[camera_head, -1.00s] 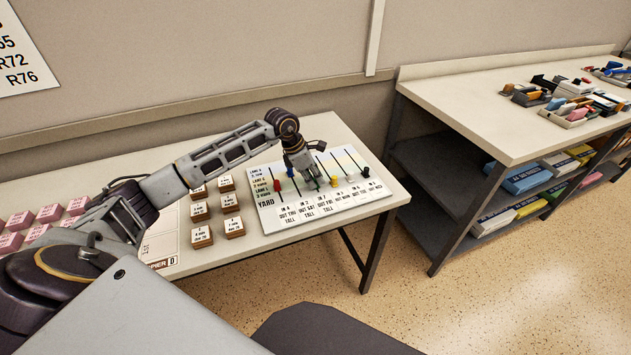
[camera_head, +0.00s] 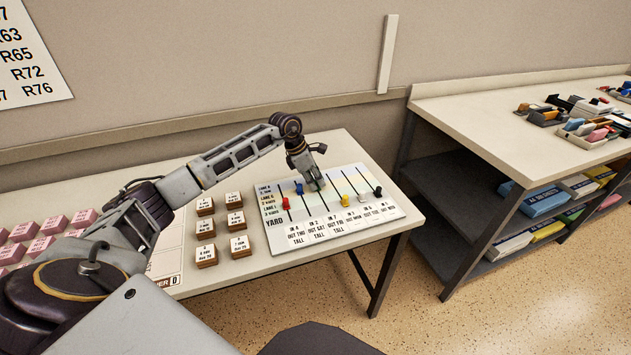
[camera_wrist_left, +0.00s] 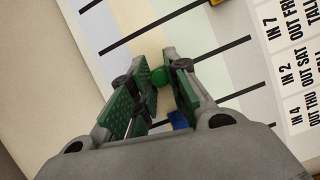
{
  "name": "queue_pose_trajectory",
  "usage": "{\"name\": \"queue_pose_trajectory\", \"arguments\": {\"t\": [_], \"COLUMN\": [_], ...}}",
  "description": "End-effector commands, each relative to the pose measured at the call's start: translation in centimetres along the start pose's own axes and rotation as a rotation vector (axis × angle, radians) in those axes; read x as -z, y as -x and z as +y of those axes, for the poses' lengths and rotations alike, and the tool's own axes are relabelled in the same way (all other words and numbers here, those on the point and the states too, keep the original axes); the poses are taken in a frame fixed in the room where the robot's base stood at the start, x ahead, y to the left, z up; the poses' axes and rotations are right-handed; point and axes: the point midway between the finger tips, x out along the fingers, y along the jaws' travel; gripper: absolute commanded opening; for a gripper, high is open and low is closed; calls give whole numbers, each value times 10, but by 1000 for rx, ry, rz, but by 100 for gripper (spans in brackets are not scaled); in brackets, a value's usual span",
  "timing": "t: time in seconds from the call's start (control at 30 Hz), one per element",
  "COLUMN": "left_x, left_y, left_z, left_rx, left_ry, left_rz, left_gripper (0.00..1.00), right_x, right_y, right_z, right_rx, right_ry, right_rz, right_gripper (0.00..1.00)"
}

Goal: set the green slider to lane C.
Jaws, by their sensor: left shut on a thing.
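My left gripper (camera_head: 317,186) is shut on the green slider (camera_wrist_left: 160,76), whose round knob shows between the green finger pads in the left wrist view. In that view the knob lies by the pale yellow band. In the head view the fingers mostly hide it. The slider board (camera_head: 352,219) lies on the table with several slots running across its coloured bands. The lane labels (camera_head: 265,200) at its left edge are too small to read surely. The blue slider (camera_head: 299,188) stands just left of the gripper, and the red slider (camera_head: 286,203) sits nearer the front. My right gripper is not in view.
Yellow (camera_head: 344,200), white (camera_head: 362,198) and black (camera_head: 378,191) sliders stand right of the gripper. Labelled wooden blocks (camera_head: 205,256) sit left of the board, with pink blocks (camera_head: 54,223) farther left. A shelved bench (camera_head: 450,103) stands at right.

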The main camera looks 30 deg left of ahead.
Motion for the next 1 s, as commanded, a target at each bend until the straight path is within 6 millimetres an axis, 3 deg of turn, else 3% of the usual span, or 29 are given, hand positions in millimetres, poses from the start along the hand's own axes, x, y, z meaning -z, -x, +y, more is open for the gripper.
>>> {"name": "queue_pose_trajectory", "arguments": {"t": [0.03,0.07,0.2,0.43,0.53,0.67,1.0], "left_x": [0,0,0,0,0,0,0], "left_y": [1,1,1,1,1,4,37], "left_z": [0,0,0,0,0,0,1], "left_rx": [0,0,-1,-1,-1,-1,-3], "left_ry": [0,0,0,0,0,0,0], "left_rz": [1,1,1,0,0,0,0], "left_gripper": [0,20,38,39,39,39,39], "right_x": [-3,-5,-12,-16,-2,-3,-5], "right_y": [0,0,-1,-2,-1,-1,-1], "right_z": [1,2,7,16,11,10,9], "right_rx": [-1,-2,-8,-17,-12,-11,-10], "right_ry": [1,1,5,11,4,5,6], "right_rz": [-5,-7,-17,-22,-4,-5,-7], "right_gripper": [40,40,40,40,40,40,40]}}
